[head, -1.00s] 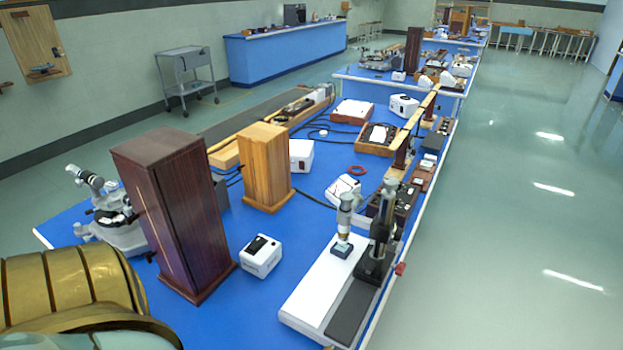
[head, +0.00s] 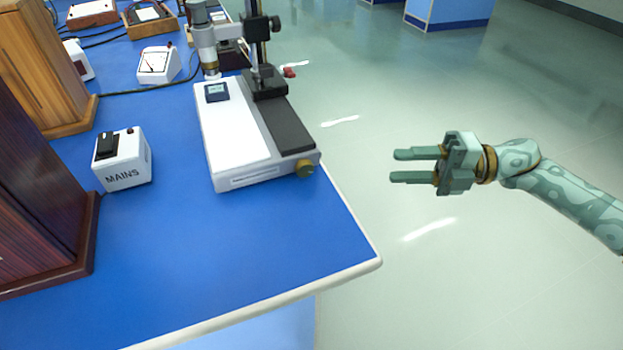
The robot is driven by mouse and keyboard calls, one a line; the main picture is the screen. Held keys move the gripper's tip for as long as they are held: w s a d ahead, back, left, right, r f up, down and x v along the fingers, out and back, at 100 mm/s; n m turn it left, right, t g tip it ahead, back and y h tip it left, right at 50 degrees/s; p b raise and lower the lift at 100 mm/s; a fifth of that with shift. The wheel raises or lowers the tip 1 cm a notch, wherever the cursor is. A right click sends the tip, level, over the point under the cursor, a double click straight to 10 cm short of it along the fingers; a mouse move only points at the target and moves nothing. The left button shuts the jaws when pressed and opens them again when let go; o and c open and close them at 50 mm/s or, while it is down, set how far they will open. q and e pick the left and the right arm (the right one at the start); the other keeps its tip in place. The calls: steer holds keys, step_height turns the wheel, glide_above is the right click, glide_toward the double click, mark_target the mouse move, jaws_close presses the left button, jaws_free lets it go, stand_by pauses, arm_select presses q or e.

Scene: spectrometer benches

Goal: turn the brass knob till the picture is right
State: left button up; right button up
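A vertical grey tube (head: 205,48) and a dark post stand at the back of this base. A small dark block with a pale screen (head: 216,91) sits under the tube. What the screen shows is too small to read. My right gripper (head: 402,165) is open and empty, to the right of the knob and apart from it, over the floor beyond the bench edge. My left gripper is not in view.
A white box marked MAINS (head: 122,164) stands left of the instrument. A dark wooden cabinet (head: 35,200) and a lighter wooden one (head: 35,70) stand at the left. The bench's front corner (head: 374,262) is clear.

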steer(key=b, duration=0.1)
glide_toward(320, 185)
steer(key=a+r, duration=0.4)
steer(key=a, duration=0.4)
steer(key=w+a+b, duration=0.1)
steer(key=shift+a+f, duration=0.3)
steer(key=shift+a, duration=0.65)
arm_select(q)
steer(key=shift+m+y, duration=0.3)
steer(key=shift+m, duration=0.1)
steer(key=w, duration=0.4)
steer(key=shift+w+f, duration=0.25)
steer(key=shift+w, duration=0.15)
arm_select(e)
steer(key=shift+r, duration=0.1)
steer(key=c, duration=0.7)
